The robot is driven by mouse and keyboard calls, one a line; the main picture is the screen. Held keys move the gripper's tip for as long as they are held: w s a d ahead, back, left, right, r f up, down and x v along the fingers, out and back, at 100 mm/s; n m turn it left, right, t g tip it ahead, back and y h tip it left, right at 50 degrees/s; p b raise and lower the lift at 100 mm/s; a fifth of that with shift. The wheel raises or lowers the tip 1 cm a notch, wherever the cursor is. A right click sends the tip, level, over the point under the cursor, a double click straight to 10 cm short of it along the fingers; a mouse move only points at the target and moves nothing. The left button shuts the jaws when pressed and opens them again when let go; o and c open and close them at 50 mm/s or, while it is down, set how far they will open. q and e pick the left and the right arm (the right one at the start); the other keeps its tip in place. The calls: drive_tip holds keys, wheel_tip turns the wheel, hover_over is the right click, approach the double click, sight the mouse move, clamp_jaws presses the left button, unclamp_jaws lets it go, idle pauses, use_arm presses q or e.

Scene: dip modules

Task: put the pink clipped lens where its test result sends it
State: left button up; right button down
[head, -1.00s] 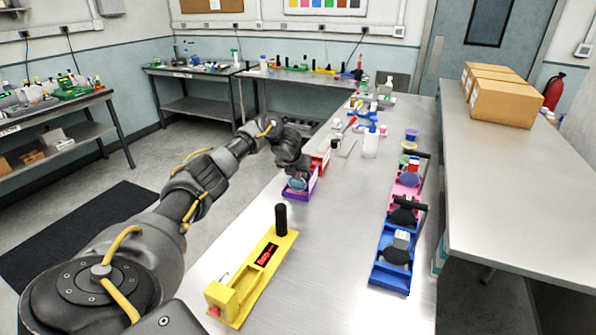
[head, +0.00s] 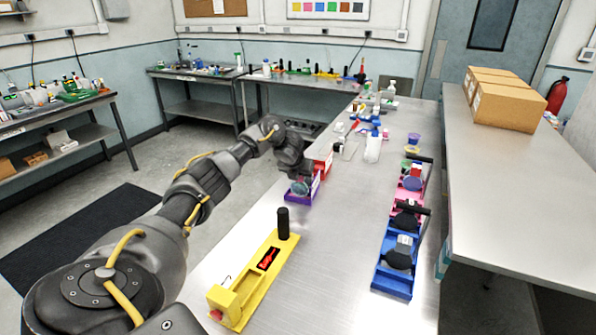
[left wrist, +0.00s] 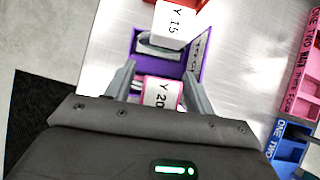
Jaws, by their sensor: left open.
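The lens with a pink clip (left wrist: 175,88) and a white tag reading "Y 20" shows in the left wrist view, between my fingers at the purple bin (left wrist: 134,42). My left gripper (left wrist: 158,85) is open, one finger on each side of it; whether they touch it is unclear. In the head view, my left gripper (head: 297,172) hangs over the purple bin (head: 311,196), where a bluish-green round lens (head: 299,187) shows. A white tag reading "Y 15" (left wrist: 172,22) sits at the bin's far side. My right gripper is out of view.
A yellow fixture (head: 262,285) with a black handle and red arrow stands nearer on the bench. A red bin (head: 324,166) adjoins the purple one. Blue (head: 393,285) and pink (head: 408,192) fixtures line the right edge. The bench middle is clear.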

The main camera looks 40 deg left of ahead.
use_arm(q)
drive_tip(key=p+v, duration=0.3)
drive_tip(key=v, duration=0.8)
drive_tip(key=shift+s+r, duration=0.15)
drive_tip(key=shift+r, duration=0.1)
